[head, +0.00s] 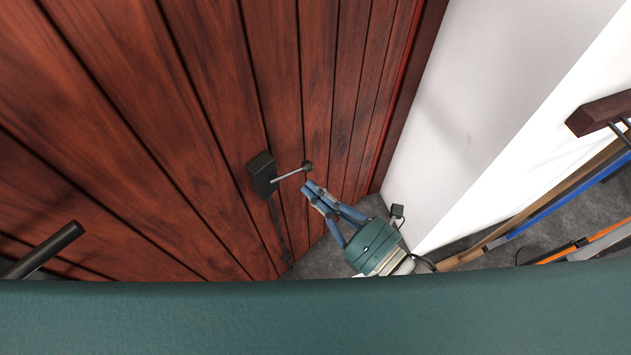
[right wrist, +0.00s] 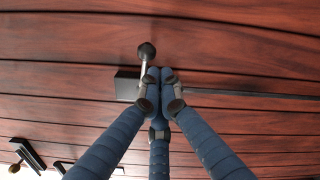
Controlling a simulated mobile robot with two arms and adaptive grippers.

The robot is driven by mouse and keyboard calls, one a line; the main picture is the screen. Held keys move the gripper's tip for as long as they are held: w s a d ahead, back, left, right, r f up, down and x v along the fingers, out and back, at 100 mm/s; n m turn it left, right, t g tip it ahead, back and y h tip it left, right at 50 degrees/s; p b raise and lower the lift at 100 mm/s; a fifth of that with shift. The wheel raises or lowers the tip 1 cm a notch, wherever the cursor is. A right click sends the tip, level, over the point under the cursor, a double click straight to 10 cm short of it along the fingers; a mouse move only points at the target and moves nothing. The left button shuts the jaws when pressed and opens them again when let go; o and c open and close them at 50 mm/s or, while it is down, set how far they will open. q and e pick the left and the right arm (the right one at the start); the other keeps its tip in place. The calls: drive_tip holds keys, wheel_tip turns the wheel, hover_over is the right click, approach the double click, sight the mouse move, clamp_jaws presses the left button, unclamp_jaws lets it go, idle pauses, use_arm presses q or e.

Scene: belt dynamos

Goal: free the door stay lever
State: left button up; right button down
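The door stay lever (head: 291,173) is a thin metal rod with a dark round knob. It sticks out from a black box (head: 261,172) on the reddish-brown plank door (head: 150,130). In the right wrist view the knob (right wrist: 147,50) stands just above my fingertips, and the fingers partly hide the rod and box. My right gripper (head: 313,189), with blue segmented fingers, is just below and right of the knob in the head view. Its fingertips (right wrist: 160,76) are drawn together, with nothing seen between them. A small gap shows between them and the lever. My left gripper is not in view.
A black bar (head: 45,249) sticks out at the lower left of the head view. A white wall (head: 460,110) stands right of the door. Long wooden, blue and orange items lie at the right over the grey floor (head: 590,210).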

drive_tip(key=shift+w+r, duration=0.1)
drive_tip(key=shift+w, duration=0.25)
drive_tip(key=shift+w+d+r+n+p, duration=0.1)
drive_tip(key=shift+w+r+n+p, duration=0.35)
drive_tip(key=shift+r+n, duration=0.35)
drive_tip(key=shift+f, duration=0.1)
drive_tip(key=shift+f, duration=0.15)
